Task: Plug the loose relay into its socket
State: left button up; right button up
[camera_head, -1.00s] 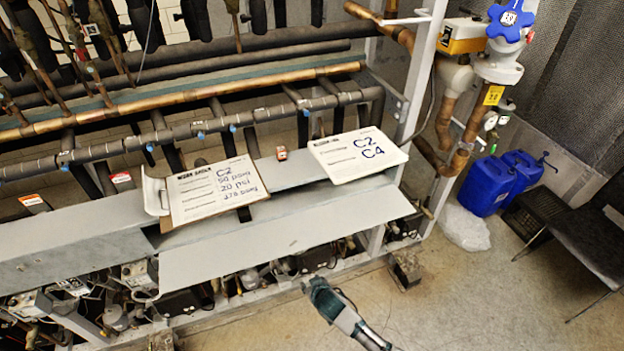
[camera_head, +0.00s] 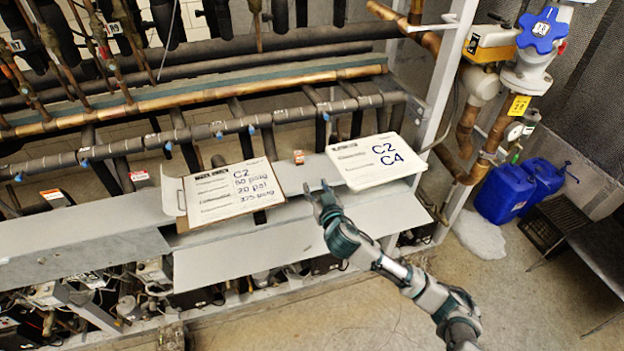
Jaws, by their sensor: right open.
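A small orange-brown block (camera_head: 298,157), probably the loose relay, sits on the grey ledge between the two white sign boards. My right gripper (camera_head: 317,187) is open and empty, with its fingers pointing up in the picture. In the picture it is just below and slightly right of the block, apart from it, over the grey panel's edge. I cannot make out the relay socket in this view. My left gripper is not in view.
A clipboard (camera_head: 232,193) marked C2 lies left of the block. A white board (camera_head: 375,160) marked C2 C4 lies right of it, close to my gripper. Pipes (camera_head: 200,133) run behind the ledge. Blue jugs (camera_head: 502,190) stand on the floor at right.

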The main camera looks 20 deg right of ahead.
aim_at(308, 180)
jog(key=w, duration=0.2)
jog(key=w+f+b, duration=0.1)
jog(key=w, duration=0.2)
jog(key=w+b, duration=0.1)
jog(key=w, duration=0.2)
jog(key=shift+a+f, duration=0.2)
jog(key=shift+f, duration=0.05)
jog(key=shift+w+b, duration=0.3)
jog(key=shift+w, duration=0.6)
grip_shut()
grip_release()
jog(key=shift+s, duration=0.1)
